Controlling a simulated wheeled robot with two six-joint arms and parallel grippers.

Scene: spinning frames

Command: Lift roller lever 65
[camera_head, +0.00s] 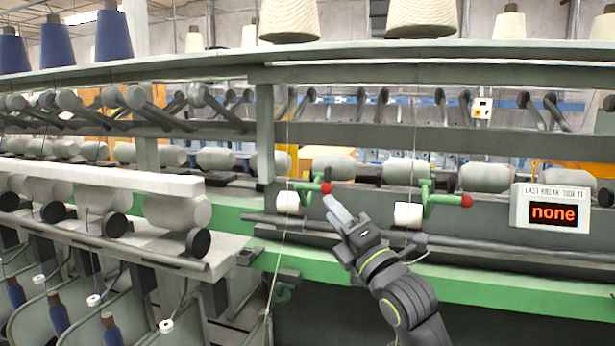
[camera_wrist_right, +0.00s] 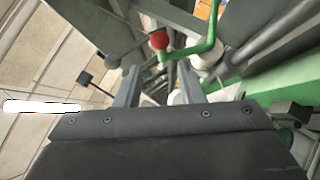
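The red knob (camera_wrist_right: 159,41) and bent green lever (camera_wrist_right: 205,45) lie beyond the fingertips. My left gripper is not in view.
White rollers (camera_head: 288,203) and (camera_head: 408,215) sit beside the levers. A display reading "none" (camera_head: 553,212) stands to the right. The green rail (camera_head: 480,290) runs below. A thread hangs at the left lever. Bobbins (camera_head: 60,315) fill the lower left.

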